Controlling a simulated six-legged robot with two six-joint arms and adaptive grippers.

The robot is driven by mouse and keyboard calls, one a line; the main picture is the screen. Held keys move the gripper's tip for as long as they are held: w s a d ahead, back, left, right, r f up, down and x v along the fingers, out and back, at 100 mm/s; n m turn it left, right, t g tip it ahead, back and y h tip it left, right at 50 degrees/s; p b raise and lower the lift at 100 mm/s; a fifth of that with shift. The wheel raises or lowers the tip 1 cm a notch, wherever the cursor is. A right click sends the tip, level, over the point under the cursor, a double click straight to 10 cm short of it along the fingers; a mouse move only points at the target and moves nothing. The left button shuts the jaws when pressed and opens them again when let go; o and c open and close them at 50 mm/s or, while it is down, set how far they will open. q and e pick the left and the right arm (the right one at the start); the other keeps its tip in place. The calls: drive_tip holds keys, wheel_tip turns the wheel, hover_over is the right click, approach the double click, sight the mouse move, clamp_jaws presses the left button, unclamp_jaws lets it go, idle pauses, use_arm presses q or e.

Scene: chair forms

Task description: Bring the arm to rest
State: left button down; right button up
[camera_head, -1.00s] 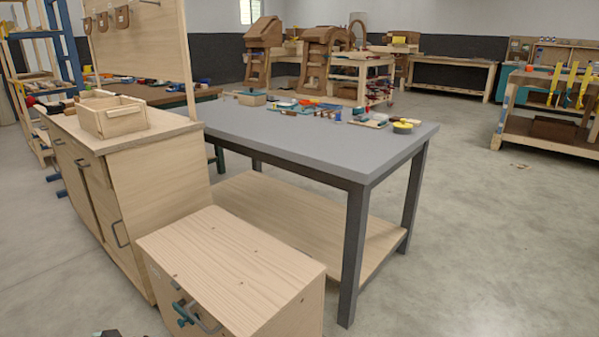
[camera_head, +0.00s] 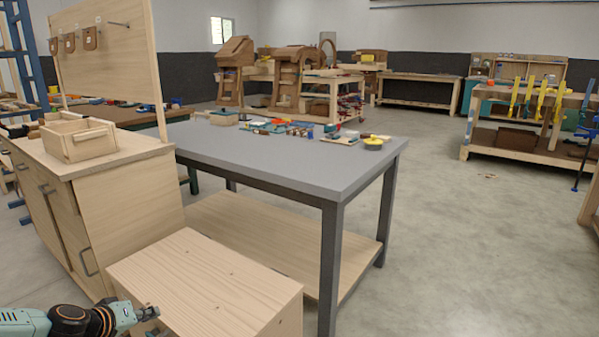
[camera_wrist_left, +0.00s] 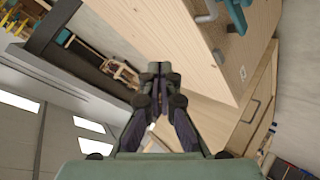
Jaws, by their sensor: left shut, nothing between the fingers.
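My left gripper (camera_head: 146,313) shows at the lower left of the head view, at the end of my left arm, beside the front left of a low wooden cabinet (camera_head: 205,278). In the left wrist view the two fingers (camera_wrist_left: 158,72) are together, with nothing between them. The wrist view is strongly tilted and shows cabinet fronts with handles close by. My right gripper is in neither view.
A grey table (camera_head: 270,158) with small tools and containers on its far part stands behind the low cabinet. A wooden counter (camera_head: 120,160) with an open wooden box (camera_head: 78,138) stands at the left. The floor (camera_head: 470,250) at the right is open.

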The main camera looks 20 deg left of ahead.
use_arm(q)
drive_tip(key=s+d+f+m+g, duration=0.15)
drive_tip(key=s+d, duration=0.25)
drive_tip(key=d, duration=0.6)
drive_tip(key=s+d+g, duration=0.3)
drive_tip(key=s+d, duration=0.1)
drive_tip(key=d, duration=0.6)
drive_tip(key=s+d+f+m+g, duration=0.2)
drive_tip(key=s+d, duration=0.1)
drive_tip(key=s, duration=0.4)
drive_tip(key=s+d+f+m+g+p, duration=0.1)
drive_tip(key=s+d+f+m+g, duration=0.1)
drive_tip(key=s, duration=0.5)
drive_tip(key=s+d+f+m+g+p, duration=0.1)
drive_tip(key=s+d+f+m+g, duration=0.1)
drive_tip(key=s, duration=0.5)
drive_tip(key=shift+d+m, duration=0.45)
drive_tip(key=shift+d, duration=0.5)
drive_tip(key=shift+s+a, duration=0.1)
drive_tip(key=shift+s, duration=0.05)
